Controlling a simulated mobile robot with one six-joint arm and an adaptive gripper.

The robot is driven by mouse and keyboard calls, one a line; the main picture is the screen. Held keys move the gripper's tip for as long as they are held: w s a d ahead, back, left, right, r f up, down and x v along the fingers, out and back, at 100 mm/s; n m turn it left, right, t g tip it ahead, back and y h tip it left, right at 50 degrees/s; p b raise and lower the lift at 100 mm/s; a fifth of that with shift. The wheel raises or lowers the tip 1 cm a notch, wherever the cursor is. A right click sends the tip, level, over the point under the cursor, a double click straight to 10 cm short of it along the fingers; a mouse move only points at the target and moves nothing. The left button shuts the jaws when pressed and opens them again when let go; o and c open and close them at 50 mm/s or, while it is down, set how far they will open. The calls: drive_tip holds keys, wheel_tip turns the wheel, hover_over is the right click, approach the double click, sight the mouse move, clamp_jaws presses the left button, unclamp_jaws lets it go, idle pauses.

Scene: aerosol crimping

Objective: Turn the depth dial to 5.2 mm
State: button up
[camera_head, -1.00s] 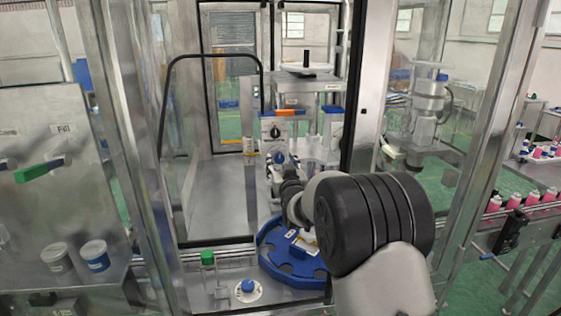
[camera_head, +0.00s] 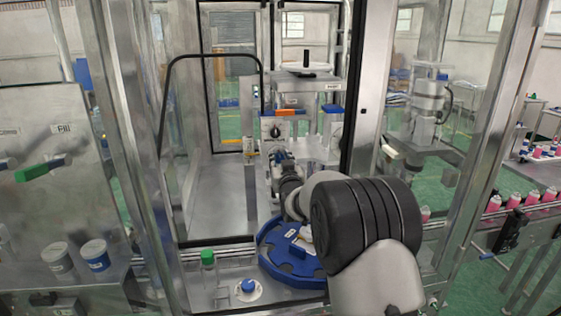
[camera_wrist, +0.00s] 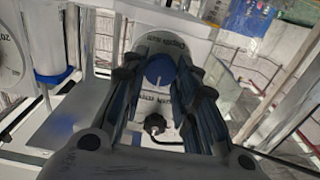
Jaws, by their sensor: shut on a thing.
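The depth dial is a blue knob (camera_wrist: 160,69) with a white pointer line, in front of a round white lettered plate (camera_wrist: 158,42) in the wrist view. Its scale is too blurred to read. My gripper (camera_wrist: 158,78) has its fingers on both sides of the knob and is shut on it. In the head view my gripper (camera_head: 279,157) is at the front of the crimping machine, below a black knob on a white panel (camera_head: 276,131). There the gripper hides most of the blue dial.
A blue rotary table (camera_head: 283,268) lies below my arm. Metal posts frame the cell. A black cable fitting (camera_wrist: 155,124) shows below the dial in the wrist view.

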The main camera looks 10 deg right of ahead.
drive_tip(key=c, duration=0.3)
drive_tip(key=shift+c, duration=0.2)
drive_tip(key=shift+f+m+b, duration=0.1)
drive_tip(key=shift+m+b, duration=0.3)
drive_tip(key=shift+b, duration=0.15)
drive_tip(key=shift+m+b, duration=0.6)
drive_tip(key=shift+b, duration=0.2)
drive_tip(key=m+b, duration=0.3)
drive_tip(key=shift+d, duration=0.1)
drive_tip(key=shift+m+b, duration=1.2)
drive_tip(key=shift+m, duration=0.7)
